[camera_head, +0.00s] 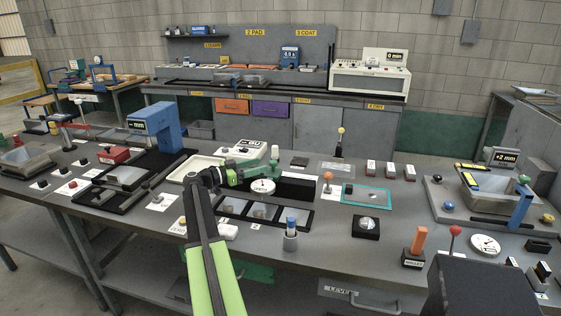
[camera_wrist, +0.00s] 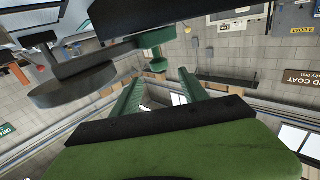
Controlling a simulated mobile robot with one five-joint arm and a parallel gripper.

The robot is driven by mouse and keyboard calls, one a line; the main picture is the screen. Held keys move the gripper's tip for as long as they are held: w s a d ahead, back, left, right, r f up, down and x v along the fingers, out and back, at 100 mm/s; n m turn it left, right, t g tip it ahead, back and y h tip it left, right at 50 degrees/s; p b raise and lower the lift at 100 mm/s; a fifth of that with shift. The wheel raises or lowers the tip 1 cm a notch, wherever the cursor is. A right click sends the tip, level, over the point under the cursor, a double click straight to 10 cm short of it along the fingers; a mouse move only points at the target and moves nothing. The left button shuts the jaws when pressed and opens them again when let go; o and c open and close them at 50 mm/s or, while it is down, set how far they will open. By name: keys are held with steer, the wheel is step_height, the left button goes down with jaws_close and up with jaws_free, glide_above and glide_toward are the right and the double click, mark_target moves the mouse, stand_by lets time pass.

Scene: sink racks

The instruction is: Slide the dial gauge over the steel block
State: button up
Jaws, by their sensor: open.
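The dial gauge (camera_head: 263,186), a round white face, stands at the middle of the bench beside a pale green post with a round knob (camera_head: 275,158). In the wrist view a large grey disc (camera_wrist: 72,88) on a dark arm fills the left; it looks like the gauge from behind. My gripper (camera_head: 252,166) is just left of the post. Its green fingers (camera_wrist: 160,78) are apart with nothing between them, and a green knob (camera_wrist: 158,65) shows beyond their tips. I cannot tell for certain which piece is the steel block; a dark flat plate (camera_head: 298,188) lies right of the gauge.
A black tray with small compartments (camera_head: 232,208) lies in front of the gauge. A holder with a blue-topped piece (camera_head: 290,238) stands nearer. A blue stand (camera_head: 155,125) is at left, and a teal-framed tray (camera_head: 366,194) and orange ball-topped stick (camera_head: 328,177) are at right.

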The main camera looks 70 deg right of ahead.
steer(key=x, duration=1)
steer(key=shift+d, duration=0.15)
steer(key=shift+c, duration=0.2)
jaws_close()
stand_by(0.8)
